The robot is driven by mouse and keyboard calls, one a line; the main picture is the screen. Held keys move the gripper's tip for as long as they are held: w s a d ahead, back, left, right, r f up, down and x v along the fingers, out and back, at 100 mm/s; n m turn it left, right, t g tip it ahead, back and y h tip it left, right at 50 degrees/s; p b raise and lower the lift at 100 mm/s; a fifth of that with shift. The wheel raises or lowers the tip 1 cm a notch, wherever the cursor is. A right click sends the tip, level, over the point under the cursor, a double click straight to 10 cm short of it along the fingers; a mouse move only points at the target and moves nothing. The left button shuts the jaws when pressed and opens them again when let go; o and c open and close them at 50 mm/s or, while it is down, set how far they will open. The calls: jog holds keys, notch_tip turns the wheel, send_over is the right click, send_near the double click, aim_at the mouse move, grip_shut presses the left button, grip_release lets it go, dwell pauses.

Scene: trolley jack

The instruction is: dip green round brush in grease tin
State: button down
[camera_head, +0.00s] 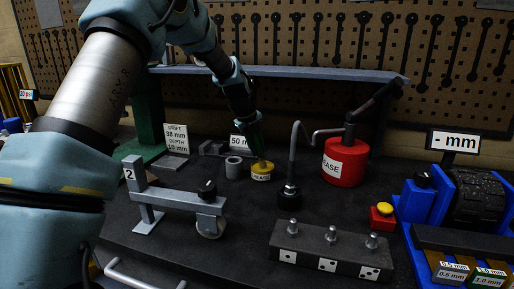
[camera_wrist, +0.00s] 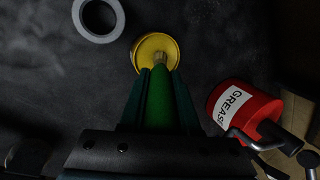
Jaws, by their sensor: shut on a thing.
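The grease tin (camera_head: 261,172) is a small yellow round tin with a white label, standing on the dark bench near the middle. It also shows in the wrist view (camera_wrist: 166,42). My gripper (camera_head: 256,136) is shut on the green round brush (camera_wrist: 160,98), whose handle lies between the fingers. The brush points down at the tin, and its pale tip (camera_wrist: 160,57) overlaps the tin's yellow top in the wrist view. I cannot tell whether the tip touches the grease or is just above it.
A grey ring (camera_head: 234,167) stands left of the tin. A grey trolley jack (camera_head: 178,203) and a block with pins (camera_head: 331,255) are in front.

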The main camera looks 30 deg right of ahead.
jog(key=shift+f, duration=0.1)
jog(key=shift+r+p, duration=1.9)
jog(key=shift+r, duration=1.65)
jog(key=shift+r, duration=0.1)
